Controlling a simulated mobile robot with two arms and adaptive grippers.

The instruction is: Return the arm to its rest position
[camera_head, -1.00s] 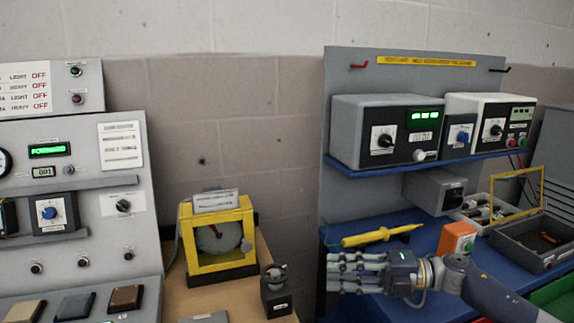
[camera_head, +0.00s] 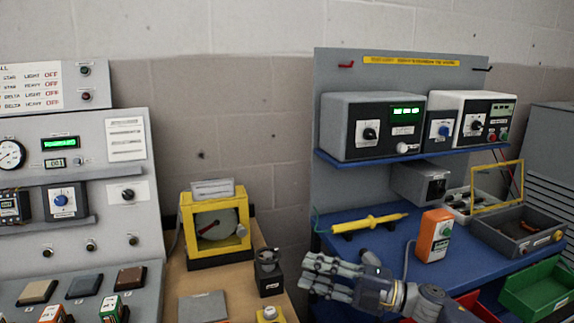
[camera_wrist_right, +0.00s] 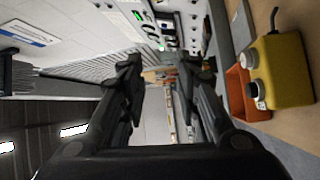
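My right arm comes in at the lower right of the head view. Its gripper (camera_head: 308,273) points left, in front of the blue workbench's front edge, below the yellow probe. In the right wrist view the two fingers (camera_wrist_right: 160,70) are apart, with nothing held between them. No contact with any object shows. My left gripper is in neither view now.
The blue bench (camera_head: 375,246) holds a yellow probe (camera_head: 368,223), an orange box (camera_head: 434,236) and a grey tray (camera_head: 520,232). A green bin (camera_head: 538,288) sits lower right. A yellow-framed gauge (camera_head: 216,226) stands on the wooden table. A yellow button box (camera_wrist_right: 283,70) shows in the wrist view.

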